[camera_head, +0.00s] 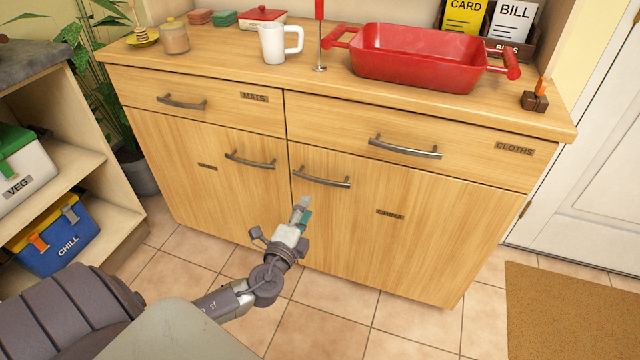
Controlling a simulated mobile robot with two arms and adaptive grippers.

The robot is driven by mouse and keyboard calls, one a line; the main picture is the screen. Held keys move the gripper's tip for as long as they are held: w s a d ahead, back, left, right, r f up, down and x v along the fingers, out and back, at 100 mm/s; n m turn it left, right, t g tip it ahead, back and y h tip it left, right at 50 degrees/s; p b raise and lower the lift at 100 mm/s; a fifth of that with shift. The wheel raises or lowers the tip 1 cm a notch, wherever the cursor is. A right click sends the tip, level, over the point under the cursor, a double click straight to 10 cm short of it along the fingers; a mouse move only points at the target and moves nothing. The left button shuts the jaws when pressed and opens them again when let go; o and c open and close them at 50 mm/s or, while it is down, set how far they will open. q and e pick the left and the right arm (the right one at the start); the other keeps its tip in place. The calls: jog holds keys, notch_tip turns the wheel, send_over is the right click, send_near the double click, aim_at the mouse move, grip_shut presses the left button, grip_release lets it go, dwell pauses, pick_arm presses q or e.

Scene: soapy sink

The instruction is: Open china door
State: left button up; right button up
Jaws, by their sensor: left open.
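The china door (380,235) is the right lower door of the wooden cabinet, and it is shut. Its small dark label (390,215) sits near its upper middle. The door's metal bar handle (321,179) is near its upper left corner. My left gripper (303,207) is open, just below and left of the handle, in front of the door's left edge. It looks apart from the handle and holds nothing. My right gripper does not show.
The left lower door (190,165) and the drawers marked MATS (225,105) and CLOTHS (440,160) are shut. A red basin (420,60) and white mug (275,45) stand on top. Shelves with bins (60,240) stand left. The tiled floor in front is clear.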

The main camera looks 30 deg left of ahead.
aim_at(320, 182)
pick_arm(q)
jog(key=x, duration=1)
jog(key=shift+a, duration=0.1)
jog(key=shift+w+a, duration=0.1)
jog(key=shift+w, duration=0.5)
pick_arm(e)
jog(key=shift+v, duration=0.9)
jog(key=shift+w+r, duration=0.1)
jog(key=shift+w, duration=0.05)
pick_arm(q)
grip_shut()
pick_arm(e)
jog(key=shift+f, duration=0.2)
